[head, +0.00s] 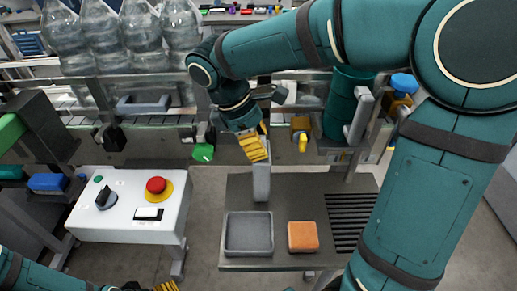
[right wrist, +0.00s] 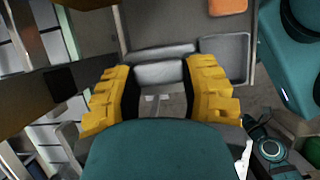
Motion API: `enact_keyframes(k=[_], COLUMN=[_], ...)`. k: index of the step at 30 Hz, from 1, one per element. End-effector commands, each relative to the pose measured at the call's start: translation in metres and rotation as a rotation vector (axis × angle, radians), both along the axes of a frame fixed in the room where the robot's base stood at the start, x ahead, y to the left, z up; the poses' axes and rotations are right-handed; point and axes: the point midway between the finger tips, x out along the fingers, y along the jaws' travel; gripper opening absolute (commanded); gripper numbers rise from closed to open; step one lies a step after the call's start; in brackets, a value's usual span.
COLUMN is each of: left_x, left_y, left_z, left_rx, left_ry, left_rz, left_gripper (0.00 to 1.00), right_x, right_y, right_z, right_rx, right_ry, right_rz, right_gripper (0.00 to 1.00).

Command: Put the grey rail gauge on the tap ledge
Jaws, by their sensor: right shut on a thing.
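The grey rail gauge (head: 261,183) is held in my right gripper (head: 254,149) and hangs down from its yellow fingers over the back part of the dark tap ledge (head: 290,187). In the right wrist view, the rail gauge (right wrist: 160,73) shows between the fingertips of the right gripper (right wrist: 162,88). I cannot tell whether its lower end touches the ledge. A yellow tap (head: 302,142) is above and behind the ledge. My left gripper (head: 160,287) is cut off at the bottom edge, with only yellow finger parts showing.
On the ledge are a grey tray (head: 249,254), an orange sponge (head: 303,237) and a slotted drain (head: 350,220). A white control box (head: 130,207) with a red button stands to the left. Large clear bottles (head: 115,35) stand behind by the conveyor. A grey piece (head: 144,104) lies on the conveyor.

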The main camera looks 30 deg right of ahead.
Motion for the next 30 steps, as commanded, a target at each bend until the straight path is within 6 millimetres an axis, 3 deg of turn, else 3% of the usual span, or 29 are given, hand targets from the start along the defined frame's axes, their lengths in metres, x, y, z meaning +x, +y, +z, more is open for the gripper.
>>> enact_keyframes(k=[3, 14, 15, 16, 17, 26, 30], left_x=[0.001, 0.001, 0.001, 0.001, 0.001, 0.001, 0.001], left_y=[0.0, 0.0, 0.0, 0.0, 0.0, 0.0, 0.0], left_z=[-0.005, -0.005, -0.005, -0.005, -0.005, -0.005, -0.001], left_rx=[0.0, 0.0, 0.0, 0.0, 0.0, 0.0, 0.0], left_ry=[-0.003, -0.003, -0.003, -0.003, -0.003, -0.003, -0.002], left_rz=[0.001, 0.0, 0.0, 0.0, 0.0, 0.0, 0.001], left_gripper=[0.81, 0.81, 0.81, 0.81, 0.81, 0.81, 0.81], right_x=[0.0, 0.0, 0.0, 0.0, 0.0, 0.0, 0.001], right_y=[0.0, 0.0, 0.0, 0.0, 0.0, 0.0, 0.002], right_z=[-0.014, -0.017, -0.017, -0.017, -0.017, -0.016, -0.006], right_rx=[-0.001, 0.0, 0.0, 0.0, 0.0, 0.0, 0.0], right_ry=[0.002, 0.0, 0.0, 0.0, 0.0, 0.0, 0.0], right_rz=[0.002, 0.001, 0.001, 0.001, 0.001, 0.001, 0.001], right_gripper=[0.02, 0.02, 0.58, 0.68, 0.72, 0.72, 0.72])
